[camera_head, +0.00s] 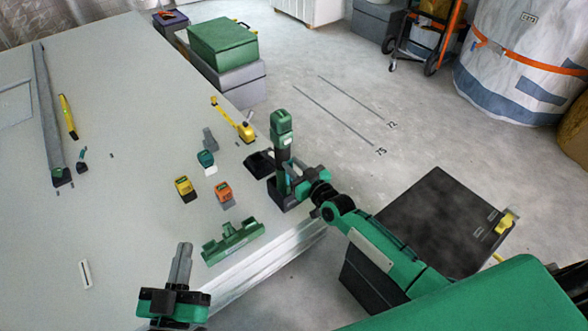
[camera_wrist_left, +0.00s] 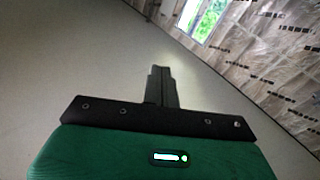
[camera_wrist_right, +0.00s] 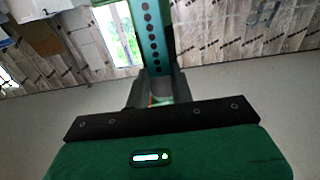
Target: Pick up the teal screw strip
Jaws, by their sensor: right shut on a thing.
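The teal screw strip (camera_wrist_right: 150,35) has a row of dark holes. It rises from between the fingers of my right gripper (camera_wrist_right: 156,92) and runs out of the top of the right wrist view. In the head view my right gripper (camera_head: 283,157) is at the table's right edge, with a green upright piece (camera_head: 282,122) above it; the row of holes cannot be made out there. My left gripper (camera_head: 181,262) is shut and empty over the table's near edge, and its fingers are together in the left wrist view (camera_wrist_left: 161,85).
On the pale table (camera_head: 130,140) are a green bracket-like piece (camera_head: 232,243), a yellow block (camera_head: 184,189), an orange block (camera_head: 224,193), a teal block (camera_head: 206,159) and a yellow tape measure (camera_head: 244,131). A long grey rail (camera_head: 46,110) lies at left.

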